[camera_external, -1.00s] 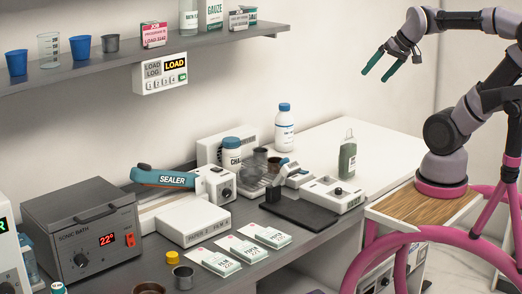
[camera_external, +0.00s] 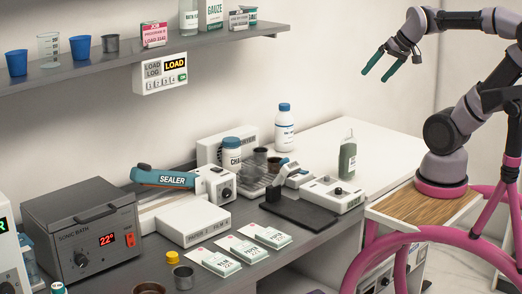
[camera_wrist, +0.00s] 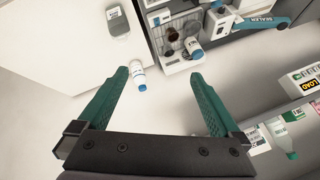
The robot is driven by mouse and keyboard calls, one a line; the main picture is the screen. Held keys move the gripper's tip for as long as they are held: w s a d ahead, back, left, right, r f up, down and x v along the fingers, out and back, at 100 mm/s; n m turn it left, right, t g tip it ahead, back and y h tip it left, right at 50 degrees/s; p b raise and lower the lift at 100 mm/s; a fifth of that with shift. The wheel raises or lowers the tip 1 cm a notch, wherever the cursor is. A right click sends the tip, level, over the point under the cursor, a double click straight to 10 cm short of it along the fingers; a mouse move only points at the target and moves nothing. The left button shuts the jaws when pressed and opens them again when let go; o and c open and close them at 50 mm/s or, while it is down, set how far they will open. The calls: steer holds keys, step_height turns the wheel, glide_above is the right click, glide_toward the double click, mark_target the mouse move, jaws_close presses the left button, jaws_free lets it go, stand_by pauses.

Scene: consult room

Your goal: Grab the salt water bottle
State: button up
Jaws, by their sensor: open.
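A white bottle with a blue cap (camera_external: 284,132) stands upright at the back of the white tabletop, by the wall. Its label is too small to read fully. It also shows in the wrist view (camera_wrist: 138,78), near the tip of the left finger in the picture. My gripper (camera_external: 374,77) is open and empty, raised in the air above and to the right of the bottle. In the wrist view, both green fingers of my gripper (camera_wrist: 158,76) are spread wide, with nothing held between them.
A blue-capped jar (camera_external: 232,152) stands left of the bottle. A bottle with greenish contents (camera_external: 347,160) stands in front to its right. A wall shelf (camera_external: 150,57) with cups and boxes runs along the upper left. The white tabletop (camera_external: 375,135) right of the bottle is mostly clear.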

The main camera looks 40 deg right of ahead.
stand_by(0.3)
step_height(320, 180, up, 5)
steer(key=n+t, duration=0.5)
steer(key=t, duration=0.6)
glide_above(292, 125)
steer(key=shift+n, duration=0.3)
steer(key=f, duration=3.7)
steer(key=shift+s, duration=0.3)
steer(key=shift+w, duration=0.15)
steer(key=w, duration=0.4)
steer(key=w+a, duration=0.1)
steer(key=w, duration=0.2)
steer(key=shift+r, duration=0.1)
